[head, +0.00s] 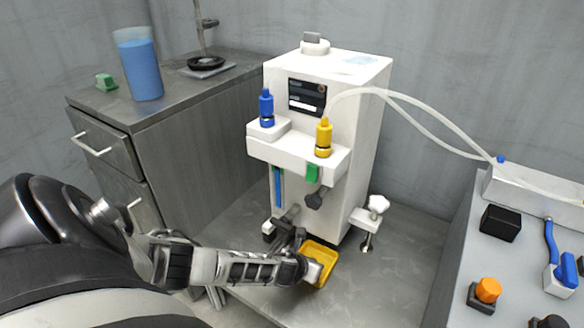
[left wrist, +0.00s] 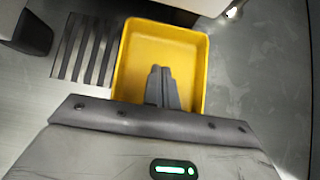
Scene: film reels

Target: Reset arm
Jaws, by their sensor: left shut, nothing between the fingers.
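My left arm comes in from the left in the head view and reaches low to the front of the white machine (head: 345,130). My left gripper (head: 300,240) is at the yellow tray (head: 325,252) by the machine's foot. In the left wrist view the left gripper (left wrist: 160,72) is shut and empty, its fingertips over the inside of the yellow tray (left wrist: 165,40). I cannot tell whether the fingers touch the tray. The tray looks empty where it shows. My right gripper is not in view.
A dark cabinet (head: 210,140) stands at the left with a cup of blue liquid (head: 140,68) and a green block (head: 106,82) on top. A clamp with a white knob (head: 372,212) sticks out right of the machine. A panel with an orange button (head: 488,290) stands at the right.

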